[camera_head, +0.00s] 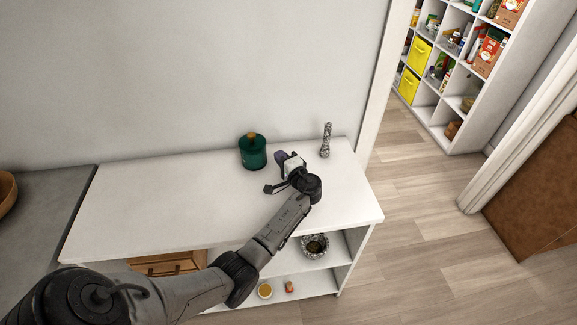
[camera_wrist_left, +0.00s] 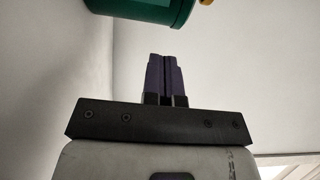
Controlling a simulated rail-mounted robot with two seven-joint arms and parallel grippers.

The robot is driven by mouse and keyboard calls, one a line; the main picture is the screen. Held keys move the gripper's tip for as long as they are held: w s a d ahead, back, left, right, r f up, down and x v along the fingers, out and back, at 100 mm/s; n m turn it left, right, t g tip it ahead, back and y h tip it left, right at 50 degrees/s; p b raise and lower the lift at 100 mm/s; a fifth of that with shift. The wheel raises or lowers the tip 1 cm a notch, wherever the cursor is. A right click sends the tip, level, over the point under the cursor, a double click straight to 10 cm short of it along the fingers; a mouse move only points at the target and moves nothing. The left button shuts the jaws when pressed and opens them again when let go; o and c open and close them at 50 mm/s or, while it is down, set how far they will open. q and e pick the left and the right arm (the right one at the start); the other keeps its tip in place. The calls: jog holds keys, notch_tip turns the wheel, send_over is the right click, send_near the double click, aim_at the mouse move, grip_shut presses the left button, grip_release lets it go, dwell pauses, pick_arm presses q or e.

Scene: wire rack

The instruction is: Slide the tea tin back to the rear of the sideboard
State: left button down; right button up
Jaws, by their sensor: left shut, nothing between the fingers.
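The tea tin (camera_head: 252,152) is a dark green canister with a wooden knob on its lid. It stands upright on the white sideboard (camera_head: 150,205), close to the wall. My left gripper (camera_head: 281,157) is just right of the tin, with its purple fingers shut and empty. A small gap seems to separate the fingers from the tin. In the left wrist view the shut fingers (camera_wrist_left: 166,76) point toward the green tin (camera_wrist_left: 145,8), which is cut off by the top edge. My right gripper is in neither view.
A speckled, slender ornament (camera_head: 326,141) stands at the back right of the sideboard, near my left gripper. The sideboard top left of the tin is clear. A speckled bowl (camera_head: 315,245) and small items sit on shelves below. A wooden bowl (camera_head: 6,190) is at far left.

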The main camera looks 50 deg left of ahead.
aim_at(258, 154)
pick_arm(q)
jog(key=s+a, duration=0.2)
jog(key=shift+s+a+p, duration=0.25)
jog(key=shift+a+p, duration=0.1)
jog(key=shift+a, duration=0.05)
jog(key=shift+s+a, duration=0.1)
jog(key=shift+a, duration=0.1)
jog(key=shift+s+a, duration=0.15)
jog(key=s+a, duration=0.2)
jog(key=a, duration=0.1)
jog(key=shift+s, duration=0.35)
jog(key=shift+w+d, duration=0.1)
jog(key=shift+w+d, duration=0.1)
